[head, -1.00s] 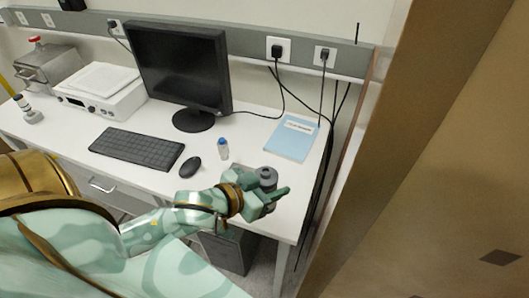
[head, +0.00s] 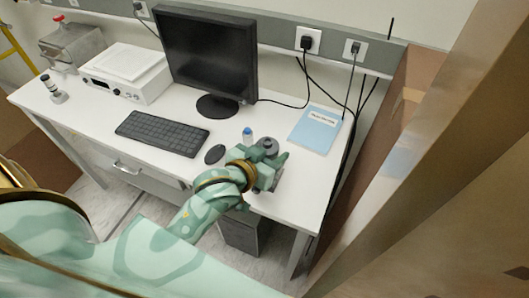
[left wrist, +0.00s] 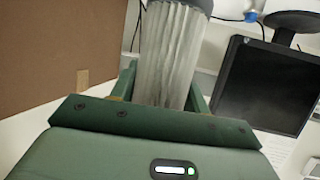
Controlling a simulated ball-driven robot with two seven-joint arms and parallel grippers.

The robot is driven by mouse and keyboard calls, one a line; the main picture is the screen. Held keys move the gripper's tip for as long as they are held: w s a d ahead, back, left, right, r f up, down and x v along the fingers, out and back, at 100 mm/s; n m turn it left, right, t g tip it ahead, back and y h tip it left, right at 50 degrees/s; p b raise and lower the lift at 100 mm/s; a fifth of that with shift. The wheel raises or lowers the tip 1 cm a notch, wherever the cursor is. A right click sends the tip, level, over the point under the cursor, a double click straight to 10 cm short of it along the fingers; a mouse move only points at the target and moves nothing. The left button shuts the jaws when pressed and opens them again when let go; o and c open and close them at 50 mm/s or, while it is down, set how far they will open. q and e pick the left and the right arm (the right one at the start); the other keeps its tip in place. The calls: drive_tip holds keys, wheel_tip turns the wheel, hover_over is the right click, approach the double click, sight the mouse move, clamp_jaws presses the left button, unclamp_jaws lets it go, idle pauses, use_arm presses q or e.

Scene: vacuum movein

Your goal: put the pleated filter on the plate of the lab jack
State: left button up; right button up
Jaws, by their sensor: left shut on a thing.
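My left gripper (head: 268,172) is shut on the pleated filter, over the front right part of the white desk. The filter's grey round cap (head: 268,146) shows above the fingers in the head view. In the left wrist view the pale, pleated side of the filter (left wrist: 171,55) stands between the two green fingers, with a grey cap at its top. I cannot tell from these views whether its lower end touches anything. My right gripper is not in view.
The white desk (head: 110,112) holds a keyboard (head: 162,132), mouse (head: 214,154), monitor (head: 207,55), blue-capped vial (head: 247,134) and blue booklet (head: 315,129). A white device (head: 125,75) and grey metal box (head: 72,45) stand left. Cables hang at the right end, near a brown panel (head: 470,130).

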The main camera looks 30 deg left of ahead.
use_arm(q)
drive_tip(key=w+a+f, duration=0.1)
drive_tip(key=w+f, duration=0.2)
drive_tip(key=w+a+f+b, duration=0.1)
drive_tip(key=w+a+f, duration=0.1)
drive_tip(key=f, duration=0.2)
drive_tip(key=w+a+f+b, duration=0.1)
drive_tip(key=w+a+f, duration=0.1)
drive_tip(key=w+f, duration=0.1)
drive_tip(key=shift+w+f, duration=0.35)
drive_tip(key=shift+f, duration=0.05)
drive_tip(key=shift+d+f, duration=0.1)
drive_tip(key=shift+f, duration=0.05)
drive_tip(key=shift+f, duration=0.2)
drive_tip(key=o, duration=1.1)
drive_tip(key=shift+c, duration=0.2)
